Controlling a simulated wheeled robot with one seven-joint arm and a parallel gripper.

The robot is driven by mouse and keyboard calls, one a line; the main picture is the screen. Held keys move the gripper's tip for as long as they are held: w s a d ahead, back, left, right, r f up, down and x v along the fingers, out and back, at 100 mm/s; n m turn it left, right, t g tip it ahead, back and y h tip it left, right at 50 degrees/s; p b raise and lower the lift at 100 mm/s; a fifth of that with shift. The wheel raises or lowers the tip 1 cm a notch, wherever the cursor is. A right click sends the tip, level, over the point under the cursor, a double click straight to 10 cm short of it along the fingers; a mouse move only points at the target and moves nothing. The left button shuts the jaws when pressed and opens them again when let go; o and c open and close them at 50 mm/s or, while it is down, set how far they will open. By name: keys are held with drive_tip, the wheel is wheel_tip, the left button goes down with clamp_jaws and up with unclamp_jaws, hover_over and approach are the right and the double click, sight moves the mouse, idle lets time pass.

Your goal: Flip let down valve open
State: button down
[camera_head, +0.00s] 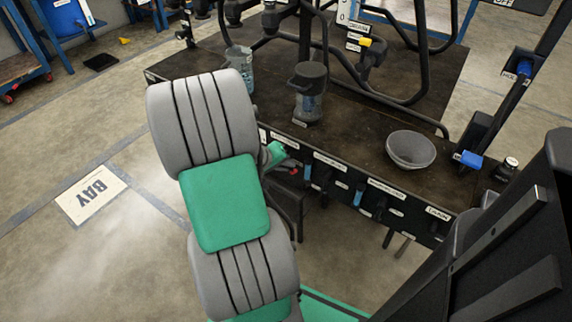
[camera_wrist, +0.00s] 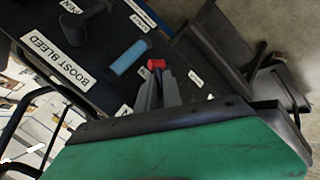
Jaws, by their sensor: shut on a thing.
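A small red valve handle (camera_wrist: 156,63) shows at the tips of my gripper (camera_wrist: 155,78) in the wrist view. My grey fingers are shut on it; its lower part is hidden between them. In the head view the red handle (camera_head: 293,169) is a small spot on the dark front panel, just beyond the end of my arm, which hides much of that area. I cannot read the label beside the red handle, so its name is not clear.
A blue handle (camera_wrist: 127,58) and a black handle (camera_wrist: 82,28) near the BOOST BLEED label (camera_wrist: 72,50) are close by on the panel. On the dark bench top stand a grey bowl (camera_head: 411,149), a lidded jug (camera_head: 308,94) and a clear jug (camera_head: 240,66).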

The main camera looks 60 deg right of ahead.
drive_tip(key=shift+a+p, duration=0.1)
drive_tip(key=shift+p, duration=0.3)
drive_tip(key=shift+s+r+n+g+p, duration=0.1)
drive_tip(key=shift+r+n+g+p, duration=0.15)
drive_tip(key=shift+n+g+p, duration=0.65)
drive_tip(key=shift+s+r+n+g+p, duration=0.1)
drive_tip(key=shift+r+n+g+p, duration=0.2)
drive_tip(key=shift+g+p, duration=1.2)
drive_tip(key=shift+s+r+n+g+p, duration=0.1)
drive_tip(key=shift+r+n+g+p, duration=0.15)
drive_tip(key=shift+n+g+p, duration=0.65)
drive_tip(key=shift+m+p, duration=0.3)
drive_tip(key=shift+p, duration=0.15)
drive_tip(key=c, duration=1.5)
unclamp_jaws()
